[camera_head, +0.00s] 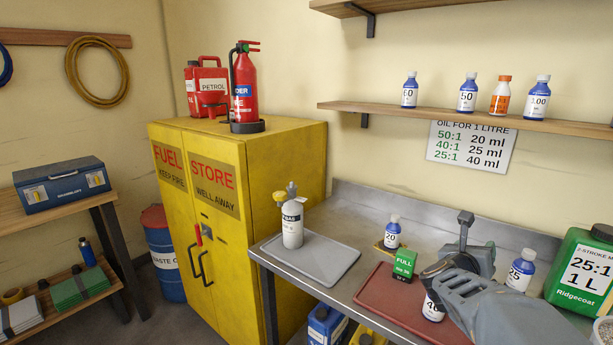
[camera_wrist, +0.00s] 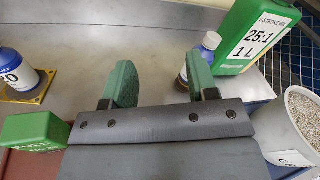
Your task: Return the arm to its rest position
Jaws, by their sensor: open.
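My gripper (camera_head: 466,222) is above the right part of the metal bench (camera_head: 345,212), with my forearm coming in from the lower right. A bottle labelled 25 (camera_head: 520,270) stands just right of my gripper in the head view. A bottle labelled 40 (camera_head: 432,308) is partly covered by my arm.
A green oil jug (camera_head: 583,270) stands at the bench's right end. A bottle shelf (camera_head: 440,113) overhangs the bench.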

